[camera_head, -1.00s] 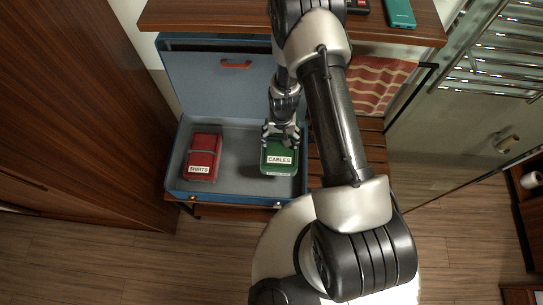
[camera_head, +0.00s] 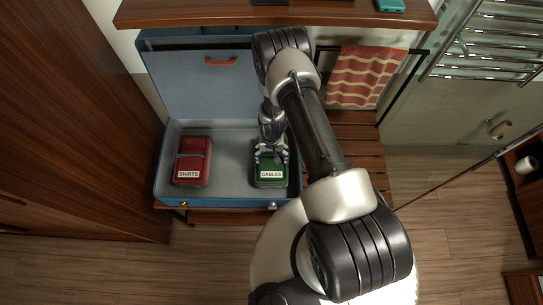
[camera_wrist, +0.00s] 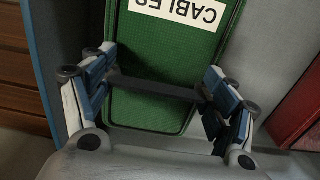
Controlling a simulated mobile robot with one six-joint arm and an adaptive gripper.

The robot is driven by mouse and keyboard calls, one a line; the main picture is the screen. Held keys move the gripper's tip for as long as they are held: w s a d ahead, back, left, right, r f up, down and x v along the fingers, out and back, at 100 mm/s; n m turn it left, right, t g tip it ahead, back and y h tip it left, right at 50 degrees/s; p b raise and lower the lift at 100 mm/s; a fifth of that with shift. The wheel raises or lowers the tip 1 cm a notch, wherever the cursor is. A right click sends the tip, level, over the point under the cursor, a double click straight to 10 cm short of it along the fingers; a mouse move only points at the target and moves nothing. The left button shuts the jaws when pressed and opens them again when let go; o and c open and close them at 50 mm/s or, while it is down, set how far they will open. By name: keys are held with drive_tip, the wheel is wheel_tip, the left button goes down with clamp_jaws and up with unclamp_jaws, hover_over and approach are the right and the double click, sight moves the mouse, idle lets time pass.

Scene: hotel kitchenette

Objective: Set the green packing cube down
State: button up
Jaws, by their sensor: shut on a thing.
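The green packing cube (camera_head: 270,177), labelled CABLES, is inside the right part of the open blue suitcase (camera_head: 226,201). My gripper (camera_head: 271,154) comes down from above and is shut on the cube near its back end. In the wrist view the green cube (camera_wrist: 170,62) lies between the two fingers, with a dark strap or handle across it between them. I cannot tell whether the cube's underside touches the suitcase floor. My gripper hides part of the cube's back end.
A red packing cube (camera_head: 193,163), labelled SHIRTS, lies in the suitcase's left part, with bare grey floor between the cubes. The raised blue lid (camera_head: 200,88) stands behind. A wooden shelf (camera_head: 200,14) overhangs the back, and a striped towel (camera_head: 362,78) hangs at right.

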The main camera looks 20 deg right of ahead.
drive_tip(key=shift+r, duration=0.1)
drive_tip(key=shift+f, duration=0.2)
drive_tip(key=o, duration=1.8)
drive_tip(key=shift+r, duration=0.15)
